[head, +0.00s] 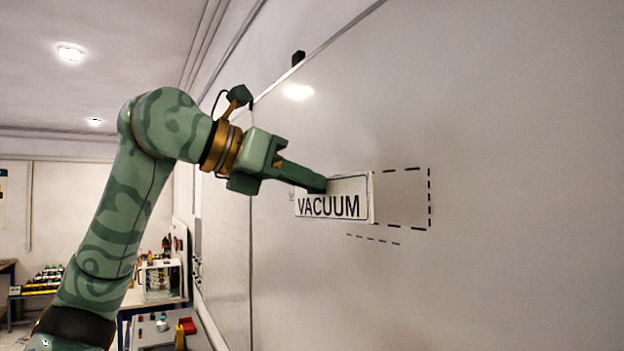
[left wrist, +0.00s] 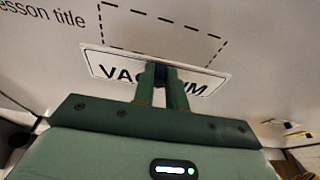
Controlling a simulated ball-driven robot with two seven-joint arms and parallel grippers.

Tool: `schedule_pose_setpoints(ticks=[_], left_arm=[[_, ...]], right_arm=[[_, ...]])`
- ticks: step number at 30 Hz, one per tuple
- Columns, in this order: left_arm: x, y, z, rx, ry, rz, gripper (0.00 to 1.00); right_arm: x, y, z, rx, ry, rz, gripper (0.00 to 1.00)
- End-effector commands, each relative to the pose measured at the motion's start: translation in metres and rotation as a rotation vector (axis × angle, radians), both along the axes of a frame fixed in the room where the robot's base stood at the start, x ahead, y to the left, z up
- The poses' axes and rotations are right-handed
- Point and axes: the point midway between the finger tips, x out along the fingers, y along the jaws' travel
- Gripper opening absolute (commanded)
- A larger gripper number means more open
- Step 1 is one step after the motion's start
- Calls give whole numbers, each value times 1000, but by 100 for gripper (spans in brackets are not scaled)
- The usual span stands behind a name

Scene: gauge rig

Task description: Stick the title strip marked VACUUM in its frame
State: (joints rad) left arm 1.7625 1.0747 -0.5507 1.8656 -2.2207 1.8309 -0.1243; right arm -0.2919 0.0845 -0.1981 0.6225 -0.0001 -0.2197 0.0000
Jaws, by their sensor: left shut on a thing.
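The white title strip (head: 335,206) reads VACUUM in black capitals inside a thin dark border. My left gripper (head: 322,184) is shut on its upper part, and the strip is held in front of the whiteboard. A dashed black frame (head: 428,198) is drawn on the board; the strip covers its left part in the head view. In the left wrist view, the strip (left wrist: 105,66) sits offset from the dashed frame (left wrist: 160,20) and hides part of it. The fingers (left wrist: 160,75) cover the middle letters. I cannot tell whether the strip touches the board. My right gripper is out of view.
The whiteboard (head: 520,120) is mostly bare to the right. A shorter dashed line (head: 373,239) lies below the frame. Printed words ending "esson title" (left wrist: 40,17) stand beside the frame. A bench (head: 165,330) with tools stands at lower left.

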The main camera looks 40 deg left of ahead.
Motion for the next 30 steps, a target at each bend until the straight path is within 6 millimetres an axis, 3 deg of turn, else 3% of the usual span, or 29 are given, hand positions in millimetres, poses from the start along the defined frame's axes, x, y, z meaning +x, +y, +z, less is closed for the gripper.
schedule_pose_setpoints(ticks=[8,18,30], left_arm=[[29,-13,0,0,1,-3,0],[61,-26,0,0,1,-2,0],[70,-29,0,0,-1,0,0]], right_arm=[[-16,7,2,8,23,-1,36],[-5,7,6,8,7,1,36],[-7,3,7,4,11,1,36]])
